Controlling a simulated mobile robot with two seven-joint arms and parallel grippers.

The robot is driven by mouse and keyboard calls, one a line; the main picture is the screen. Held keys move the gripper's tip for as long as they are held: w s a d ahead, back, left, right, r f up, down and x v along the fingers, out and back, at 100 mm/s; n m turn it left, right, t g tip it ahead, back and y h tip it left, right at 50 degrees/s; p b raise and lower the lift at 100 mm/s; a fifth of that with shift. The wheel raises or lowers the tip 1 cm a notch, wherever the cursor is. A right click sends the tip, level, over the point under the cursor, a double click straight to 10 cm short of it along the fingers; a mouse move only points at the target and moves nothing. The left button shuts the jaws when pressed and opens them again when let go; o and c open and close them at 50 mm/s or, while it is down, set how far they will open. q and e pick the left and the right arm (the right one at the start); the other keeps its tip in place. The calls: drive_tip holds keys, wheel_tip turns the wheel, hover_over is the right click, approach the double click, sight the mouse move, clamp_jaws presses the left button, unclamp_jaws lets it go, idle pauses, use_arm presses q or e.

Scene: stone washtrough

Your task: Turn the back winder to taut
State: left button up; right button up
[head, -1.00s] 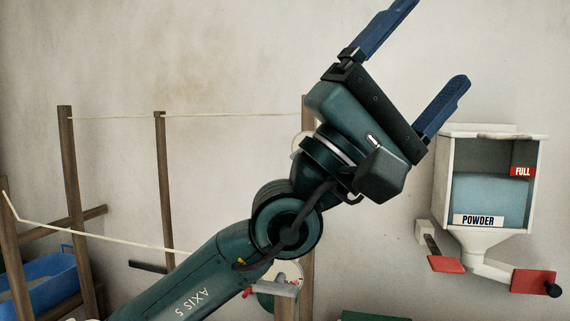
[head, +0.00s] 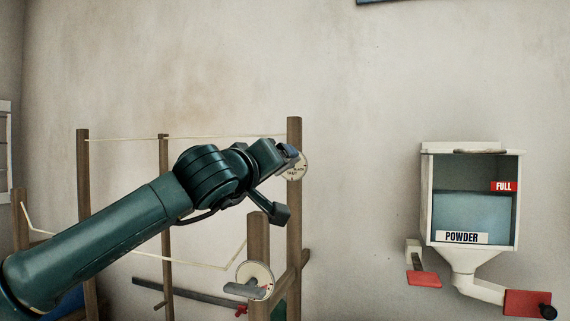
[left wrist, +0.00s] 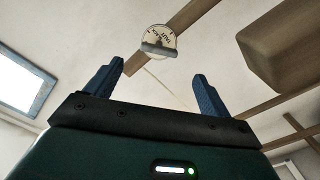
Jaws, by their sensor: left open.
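The back winder (head: 297,170) is a round pale dial with small lettering on the far right wooden post (head: 294,215). Its dial also shows in the left wrist view (left wrist: 161,36), with a grey handle bar across it and the word TAUT readable. My left gripper (head: 290,153) is at the back winder in the head view and partly covers it. In the left wrist view its blue fingers (left wrist: 158,69) are open and empty, with the dial beyond their tips. The back line (head: 225,136) runs nearly straight between the posts. My right gripper is not in view.
A front winder (head: 262,272) with a grey handle sits on the nearer post (head: 258,235); its line (head: 190,262) hangs low. A powder hopper (head: 428,200) with red-ended parts is on the wall at right. Bare wall lies between hopper and posts.

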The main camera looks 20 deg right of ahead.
sight(287, 166)
use_arm(q)
drive_tip(key=p+x, duration=0.5)
drive_tip(key=x, duration=0.4)
drive_tip(key=shift+w+d+r, duration=0.1)
drive_tip(key=shift+w+d, duration=0.05)
drive_tip(key=shift+d, duration=0.1)
drive_tip(key=shift+w+d, duration=0.1)
drive_tip(key=shift+w, duration=0.1)
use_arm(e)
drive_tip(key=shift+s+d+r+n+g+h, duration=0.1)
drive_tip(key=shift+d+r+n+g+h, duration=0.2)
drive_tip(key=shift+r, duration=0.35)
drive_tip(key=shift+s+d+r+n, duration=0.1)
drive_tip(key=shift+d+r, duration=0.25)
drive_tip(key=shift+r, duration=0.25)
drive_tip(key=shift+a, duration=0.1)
use_arm(q)
drive_tip(key=c, duration=1)
